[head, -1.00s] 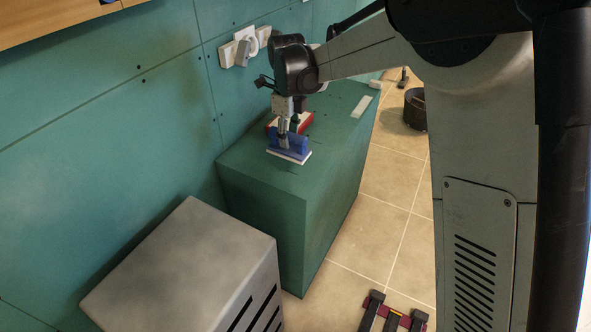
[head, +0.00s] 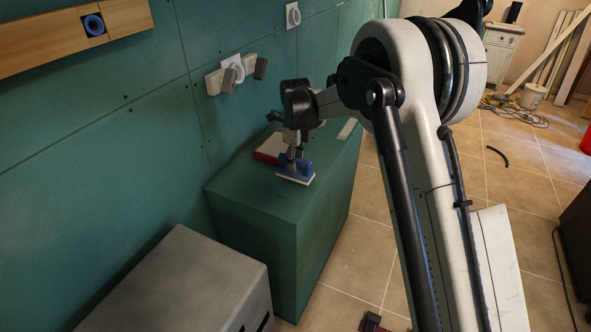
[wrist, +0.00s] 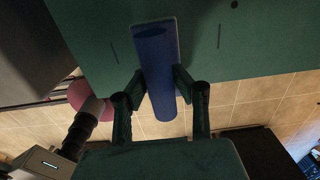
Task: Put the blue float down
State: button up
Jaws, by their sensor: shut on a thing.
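The blue float (head: 303,169) has a blue handle and a pale flat base. It is over the near part of the green box's top (head: 262,199); I cannot tell whether its base touches the surface. My gripper (head: 292,158) is above it, pointing down, shut on the blue handle. In the wrist view the long blue float (wrist: 157,55) runs between the two fingers of my gripper (wrist: 160,84), one on each side. The fingers hide part of the handle in the head view.
A red and pale object (head: 267,149) lies behind the float, close to the wall. A pale strip (head: 347,129) lies at the box's far end. A grey cabinet (head: 180,280) stands in front. Wall fittings (head: 234,72) jut out above. The box top's near left part is clear.

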aim_at(296, 158)
jog(key=shift+f, duration=1.65)
jog(key=shift+f, duration=0.15)
jog(key=o, duration=1.1)
notch_tip(296, 158, up, 12)
jog(key=shift+r, duration=0.25)
